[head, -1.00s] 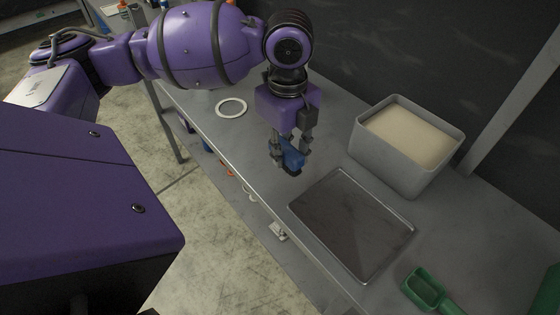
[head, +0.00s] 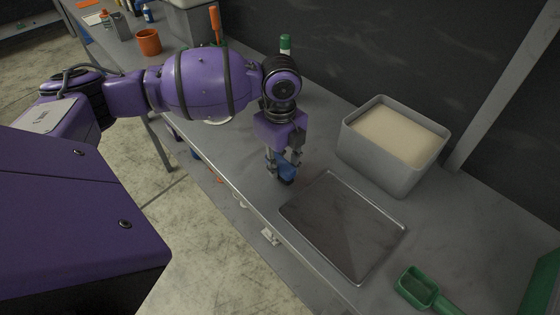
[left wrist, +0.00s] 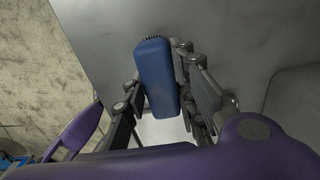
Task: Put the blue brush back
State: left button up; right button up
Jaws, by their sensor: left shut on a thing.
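The blue brush (head: 287,166) is held in my left gripper (head: 284,170) over the grey workbench (head: 237,160), just beyond the upper left corner of a shallow metal tray (head: 340,228). In the left wrist view the brush (left wrist: 156,78) is a blue block with dark bristles at its far end. It sits between the two fingers of my left gripper (left wrist: 160,100), which are shut on it. I cannot tell whether the brush touches the bench. My right gripper is not in view.
A grey bin of pale granules (head: 395,145) stands right of the gripper. A green scoop (head: 418,287) lies at the lower right. An orange cup (head: 149,42), a green-capped bottle (head: 285,44) and another grey bin (head: 190,20) stand farther back. A dark wall runs behind the bench.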

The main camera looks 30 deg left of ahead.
pick_arm(q)
jog(key=shift+f, duration=0.45)
jog(key=o, duration=0.8)
jog(key=shift+o, duration=1.4)
